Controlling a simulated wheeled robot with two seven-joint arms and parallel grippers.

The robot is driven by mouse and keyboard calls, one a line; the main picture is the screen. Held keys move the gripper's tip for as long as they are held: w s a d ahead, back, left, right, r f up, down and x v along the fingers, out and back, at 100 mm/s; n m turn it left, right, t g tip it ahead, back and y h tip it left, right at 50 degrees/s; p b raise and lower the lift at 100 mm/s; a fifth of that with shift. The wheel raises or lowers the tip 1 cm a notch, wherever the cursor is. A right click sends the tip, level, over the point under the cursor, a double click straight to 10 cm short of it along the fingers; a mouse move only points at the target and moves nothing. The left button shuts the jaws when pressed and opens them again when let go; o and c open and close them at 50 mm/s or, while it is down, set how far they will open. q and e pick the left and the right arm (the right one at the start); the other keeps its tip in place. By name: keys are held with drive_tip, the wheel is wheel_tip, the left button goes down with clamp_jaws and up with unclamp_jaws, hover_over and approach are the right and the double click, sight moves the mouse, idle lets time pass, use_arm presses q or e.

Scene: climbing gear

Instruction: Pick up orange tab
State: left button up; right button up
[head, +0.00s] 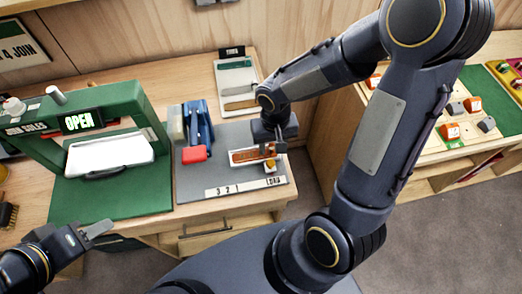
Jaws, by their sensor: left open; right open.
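A small orange tab (270,166) shows at the right end of a white-edged holder with an orange-brown strip (246,155), on the grey mat (215,172). My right gripper (272,150) points down just over the right end of this holder, close to the tab. It is open; its fingers partly cover the holder, and I cannot tell whether they touch the tab. My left gripper (98,229) is open and empty at the lower left, over the front edge of the bench by the green mat.
A green frame with an OPEN sign (80,122) stands at left. A "3 2 1 LOAD" strip (245,187) lies in front. Orange blocks (449,131) sit on the right shelf.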

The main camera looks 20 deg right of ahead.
clamp_jaws()
idle(0.4)
